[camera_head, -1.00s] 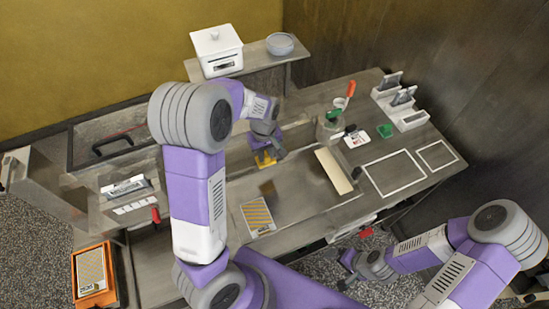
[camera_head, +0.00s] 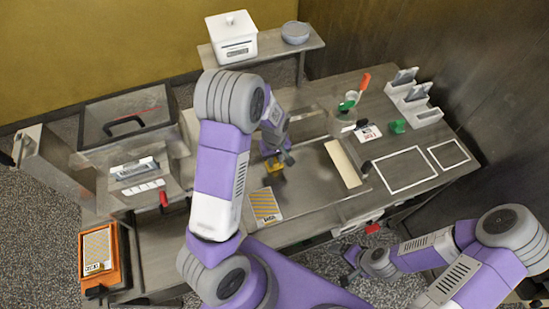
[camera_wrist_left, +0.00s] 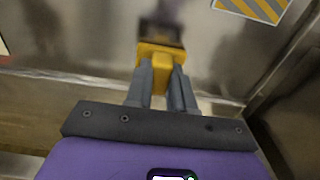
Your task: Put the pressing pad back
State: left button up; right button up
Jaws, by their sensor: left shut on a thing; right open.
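The pressing pad (camera_head: 274,167) has a yellow grip over a dark block. My left gripper (camera_head: 279,158) is shut on its yellow part, above the metal work surface, left of a beige bar (camera_head: 343,163). In the left wrist view the pad (camera_wrist_left: 160,55) is between the closed fingers (camera_wrist_left: 163,78), with its dark block beyond them. I cannot tell whether the block touches the metal. My right gripper (camera_head: 350,272) is open and empty, low in front of the table.
A yellow-striped card (camera_head: 263,206) lies near the pad. Two white outlines (camera_head: 405,170) mark bare table at the right. A white slotted stand (camera_head: 412,98) and a green item (camera_head: 397,127) stand behind them. An orange tray (camera_head: 116,272) is at the left.

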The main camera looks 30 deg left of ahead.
pick_arm(q)
jog(key=o, duration=0.9)
jog(key=shift+f, duration=0.1)
jog(key=shift+r, duration=0.2)
notch_tip(320, 180, up, 12)
jog(key=shift+p, duration=0.8)
